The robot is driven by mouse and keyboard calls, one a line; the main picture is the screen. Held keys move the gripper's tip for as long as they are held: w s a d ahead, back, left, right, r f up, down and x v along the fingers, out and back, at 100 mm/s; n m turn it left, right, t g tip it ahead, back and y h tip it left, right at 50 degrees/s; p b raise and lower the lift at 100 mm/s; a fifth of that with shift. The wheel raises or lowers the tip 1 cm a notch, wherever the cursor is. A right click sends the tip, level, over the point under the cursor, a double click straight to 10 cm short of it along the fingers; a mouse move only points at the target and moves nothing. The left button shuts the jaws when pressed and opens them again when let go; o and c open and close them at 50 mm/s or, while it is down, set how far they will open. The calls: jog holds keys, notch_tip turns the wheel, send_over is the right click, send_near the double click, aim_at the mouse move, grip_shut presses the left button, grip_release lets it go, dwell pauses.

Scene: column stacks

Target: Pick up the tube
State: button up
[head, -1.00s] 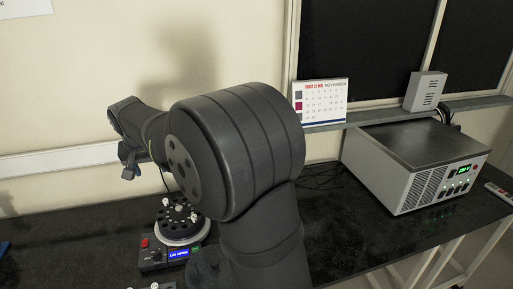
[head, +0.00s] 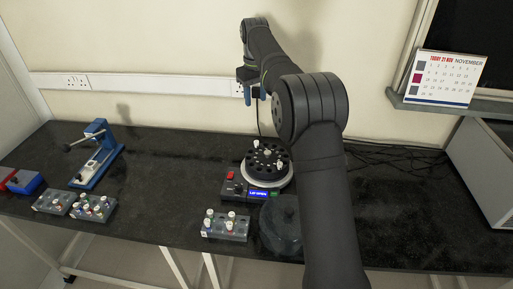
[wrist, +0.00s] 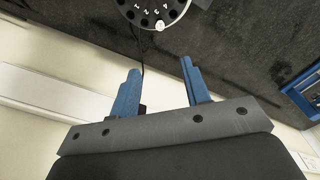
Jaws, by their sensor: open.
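Several white-capped tubes are in view, and I cannot tell which one the task means. A few stand in the dark round rotor (head: 262,172) of a centrifuge, one of them at its right side (head: 279,166). Others stand in a grey rack (head: 240,236) in front and in a grey rack (head: 88,213) at the left. My gripper (head: 252,95) is high behind the centrifuge, near the wall, apart from every tube. In the wrist view its blue fingers (wrist: 160,69) are open with nothing between them; the rotor's edge and a white tube cap (wrist: 159,25) show beyond them.
The centrifuge base (head: 236,189) has a display reading "LID OPEN". A dark round lid (head: 280,226) lies in front of it. Another grey rack (head: 50,201), a blue lever device (head: 98,165) and a blue-and-red box (head: 24,181) stand at the left. Black bench between them is clear.

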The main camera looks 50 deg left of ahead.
jog(key=n, duration=0.1)
send_over(257, 141)
notch_tip(257, 141, down, 12)
jog(key=shift+s+f, duration=0.15)
jog(key=shift+f, duration=0.05)
jog(key=shift+d+f, duration=0.1)
jog(key=shift+f, duration=2.55)
grip_shut()
